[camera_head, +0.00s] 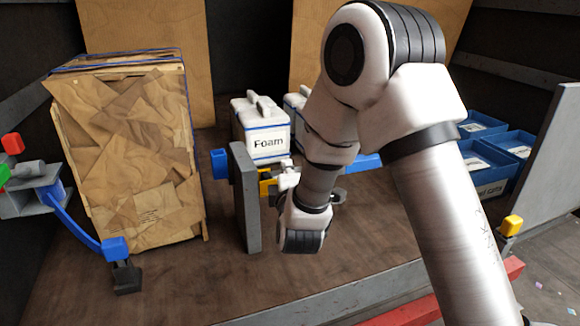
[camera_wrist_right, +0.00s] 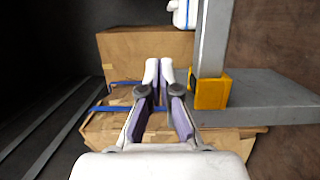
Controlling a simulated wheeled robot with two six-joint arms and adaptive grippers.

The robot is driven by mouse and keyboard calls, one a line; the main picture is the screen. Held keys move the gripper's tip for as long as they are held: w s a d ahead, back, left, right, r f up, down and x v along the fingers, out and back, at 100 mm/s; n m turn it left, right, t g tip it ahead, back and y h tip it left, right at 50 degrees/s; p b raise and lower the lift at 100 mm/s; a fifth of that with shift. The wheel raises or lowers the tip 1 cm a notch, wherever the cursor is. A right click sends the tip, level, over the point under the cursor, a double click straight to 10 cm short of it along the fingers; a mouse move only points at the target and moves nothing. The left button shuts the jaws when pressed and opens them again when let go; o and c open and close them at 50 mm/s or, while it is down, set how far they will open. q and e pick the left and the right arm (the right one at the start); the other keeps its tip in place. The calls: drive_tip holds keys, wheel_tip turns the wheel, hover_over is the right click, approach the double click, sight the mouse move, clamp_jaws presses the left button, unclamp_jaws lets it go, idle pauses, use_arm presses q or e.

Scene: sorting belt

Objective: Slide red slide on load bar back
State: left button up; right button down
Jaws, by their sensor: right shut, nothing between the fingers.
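A small red block (camera_head: 12,143) shows at the left edge of the head view, just above a green piece (camera_head: 4,174) on a grey fitting (camera_head: 38,197). I cannot tell for sure whether it is the red slide. My right gripper (camera_head: 287,168) is partly hidden behind its own wrist, near a grey upright plate and the Foam container. In the right wrist view its fingers (camera_wrist_right: 159,66) are together and empty. A grey bar (camera_wrist_right: 212,40) with a yellow block (camera_wrist_right: 210,92) stands right of the fingers, apart from them. My left gripper is not in view.
A paper-wrapped load (camera_head: 125,150) stands at the left, with a blue curved arm (camera_head: 75,225) before it. The grey plate (camera_head: 246,200) stands left of the Foam container (camera_head: 263,132). Blue crates (camera_head: 487,165) stand at the right. The wooden floor in front is partly clear.

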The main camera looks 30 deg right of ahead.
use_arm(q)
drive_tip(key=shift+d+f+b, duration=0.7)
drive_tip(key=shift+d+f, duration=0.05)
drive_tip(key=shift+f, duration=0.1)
use_arm(e)
drive_tip(key=shift+s+a+f, duration=0.1)
drive_tip(key=shift+s+f, duration=0.1)
drive_tip(key=shift+s, duration=1.15)
drive_tip(key=shift+s+a+f, duration=0.1)
drive_tip(key=shift+s+f, duration=0.05)
drive_tip(key=shift+s, duration=1.2)
